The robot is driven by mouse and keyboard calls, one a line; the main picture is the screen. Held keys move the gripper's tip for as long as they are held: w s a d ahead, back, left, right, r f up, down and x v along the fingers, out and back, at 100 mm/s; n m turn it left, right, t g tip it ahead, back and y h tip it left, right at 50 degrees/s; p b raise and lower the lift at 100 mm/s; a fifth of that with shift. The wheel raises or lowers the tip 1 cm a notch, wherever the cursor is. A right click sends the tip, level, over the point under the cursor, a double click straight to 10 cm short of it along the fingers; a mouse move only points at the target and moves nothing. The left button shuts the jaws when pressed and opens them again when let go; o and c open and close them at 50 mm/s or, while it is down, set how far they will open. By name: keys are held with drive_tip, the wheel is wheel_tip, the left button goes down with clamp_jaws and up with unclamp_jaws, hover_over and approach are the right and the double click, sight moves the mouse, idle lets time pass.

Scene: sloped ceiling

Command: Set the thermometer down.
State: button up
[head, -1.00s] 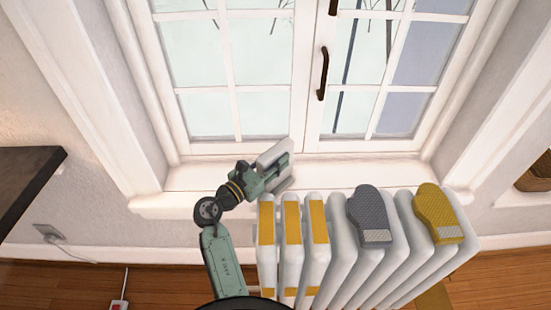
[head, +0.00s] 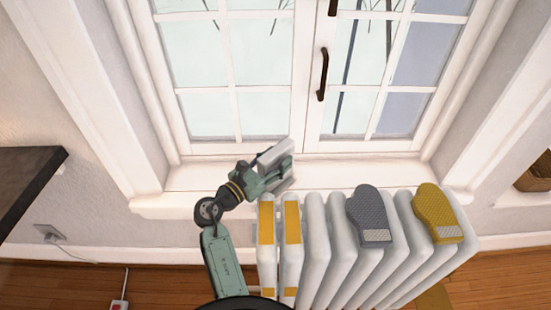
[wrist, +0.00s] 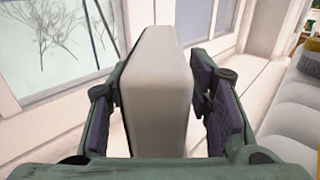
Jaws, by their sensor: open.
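The thermometer appears as a pale, block-shaped body (wrist: 160,85) between my fingers in the wrist view. It also shows as a light slab (head: 279,153) in the head view, at the white windowsill (head: 370,172) below the left window pane. My gripper (head: 274,172) is around it and open. In the wrist view my gripper (wrist: 155,110) has one dark pad on each side of the body, with narrow gaps between. The thermometer's lower end is hidden, so I cannot tell whether it touches the sill.
A white radiator (head: 312,235) stands just right of my arm, with yellow strips on its left fins. A grey mitt (head: 370,212) and a yellow mitt (head: 437,213) lie on it. The sill is clear to the right. A dark surface (head: 25,185) is at far left.

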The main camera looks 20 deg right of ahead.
drive_tip(key=shift+s+f, duration=0.1)
drive_tip(key=shift+f, duration=0.35)
drive_tip(key=r+b+v, duration=0.1)
drive_tip(key=v, duration=1.1)
drive_tip(key=shift+r, duration=0.2)
